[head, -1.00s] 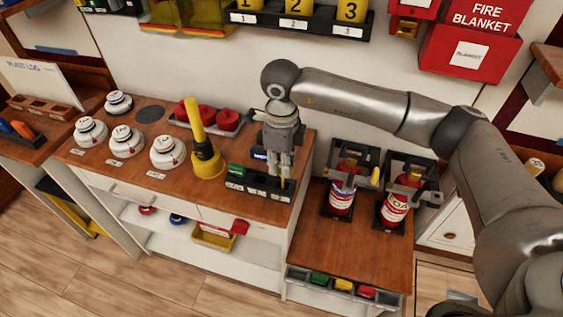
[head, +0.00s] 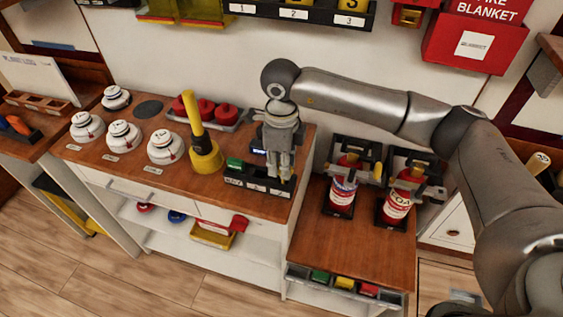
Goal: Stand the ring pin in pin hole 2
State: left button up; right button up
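My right gripper (head: 281,172) points straight down at the right end of a black, labelled holder block (head: 258,184) near the counter's front right edge. Its fingers are close together, with the tips at the block's top. I cannot make out the ring pin or whether the fingers grip it; the gripper covers that end of the block. The pin holes are too small to tell apart. A green piece (head: 235,163) sits at the block's left end. My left gripper is not in view.
A yellow cone-shaped tool (head: 205,156) stands left of the block. White detectors (head: 124,138) and a tray of red domes (head: 207,112) share the wooden counter (head: 120,174). Two red extinguishers (head: 342,192) (head: 399,200) stand on the lower wooden top to the right.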

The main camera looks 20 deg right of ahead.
jog(key=shift+o, duration=1.3)
jog(key=shift+r, duration=0.1)
notch_tip(320, 180, up, 12)
